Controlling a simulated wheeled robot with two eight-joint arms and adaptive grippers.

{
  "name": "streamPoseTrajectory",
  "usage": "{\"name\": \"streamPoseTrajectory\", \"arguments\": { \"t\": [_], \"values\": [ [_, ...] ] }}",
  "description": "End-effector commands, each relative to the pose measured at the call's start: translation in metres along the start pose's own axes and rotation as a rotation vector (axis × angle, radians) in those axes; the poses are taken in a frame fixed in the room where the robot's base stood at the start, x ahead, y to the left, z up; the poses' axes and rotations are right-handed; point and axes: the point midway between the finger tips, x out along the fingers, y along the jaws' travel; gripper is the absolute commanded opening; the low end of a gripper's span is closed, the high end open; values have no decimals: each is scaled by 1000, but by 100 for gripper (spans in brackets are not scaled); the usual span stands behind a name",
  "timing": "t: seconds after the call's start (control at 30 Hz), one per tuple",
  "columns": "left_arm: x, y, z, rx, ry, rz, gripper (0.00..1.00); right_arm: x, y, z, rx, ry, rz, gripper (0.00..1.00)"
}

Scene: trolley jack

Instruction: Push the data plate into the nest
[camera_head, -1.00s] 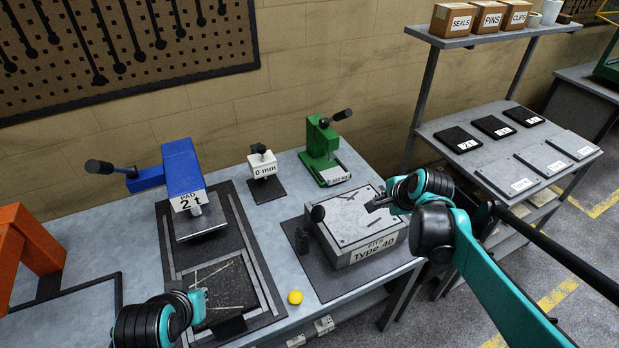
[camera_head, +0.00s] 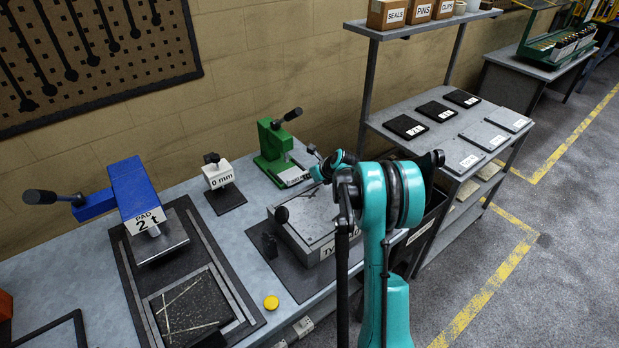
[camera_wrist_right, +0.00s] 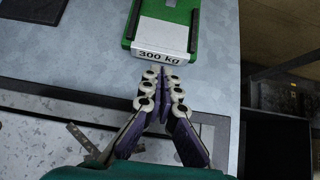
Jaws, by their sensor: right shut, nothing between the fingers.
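The small green press (camera_head: 272,145) stands on the bench near the wall. In the right wrist view its green base (camera_wrist_right: 136,28) carries a pale flat plate (camera_wrist_right: 165,26) between raised sides, above a "300 kg" label (camera_wrist_right: 160,56). I cannot tell for certain that this plate is the data plate, or how far it sits in a nest. My right gripper (camera_wrist_right: 160,75) is shut and empty, its tips just in front of the label. Whether they touch is unclear. In the head view my right arm hides part of the "Type 40" block (camera_head: 300,225). My left gripper is out of view.
A blue "2 t" press (camera_head: 135,195) and a "0 mm" gauge block (camera_head: 217,173) stand to the left. A yellow button (camera_head: 271,302) is near the front edge. A shelf (camera_head: 440,145) with dark and grey plates stands at the right.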

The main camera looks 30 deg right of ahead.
Motion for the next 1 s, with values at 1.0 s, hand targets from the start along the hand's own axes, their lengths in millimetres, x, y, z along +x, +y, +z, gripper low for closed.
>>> {"name": "streamPoseTrajectory", "arguments": {
  "t": [1.0],
  "values": [
    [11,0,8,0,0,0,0,69,0,24,-3,0,1,0]
  ]
}}
